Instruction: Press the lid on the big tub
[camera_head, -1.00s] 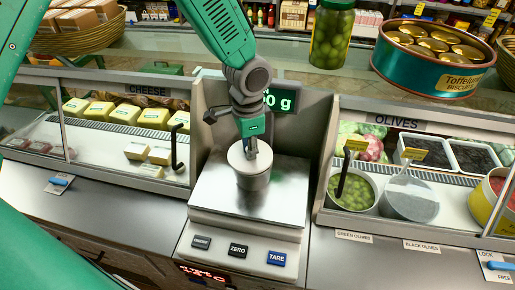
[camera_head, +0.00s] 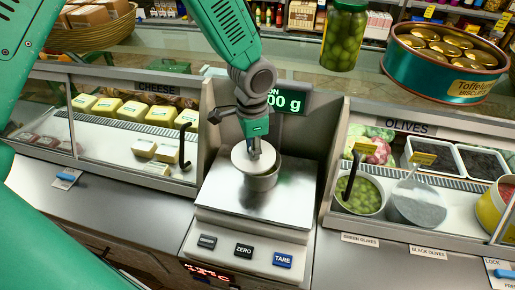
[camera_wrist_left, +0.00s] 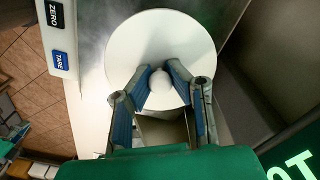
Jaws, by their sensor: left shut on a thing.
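The white round lid (camera_head: 243,158) is held by its knob (camera_wrist_left: 160,82) between the fingers of my left gripper (camera_head: 254,152). The gripper is shut on that knob; in the left wrist view the gripper (camera_wrist_left: 160,85) has one finger on each side of it. The big tub (camera_head: 264,182), a grey round container, stands on the scale's metal plate. The lid sits at the tub's mouth, looks tilted and reaches past the tub's left side. Part of the rim shows at the right. Whether the lid touches the rim I cannot tell.
The scale (camera_head: 225,209) has ZERO and TARE buttons in front and raised walls around its back. A cheese case (camera_head: 120,140) is at the left, an olive case (camera_head: 400,226) at the right. A pickle jar (camera_head: 343,38) and biscuit tin (camera_head: 440,82) stand behind.

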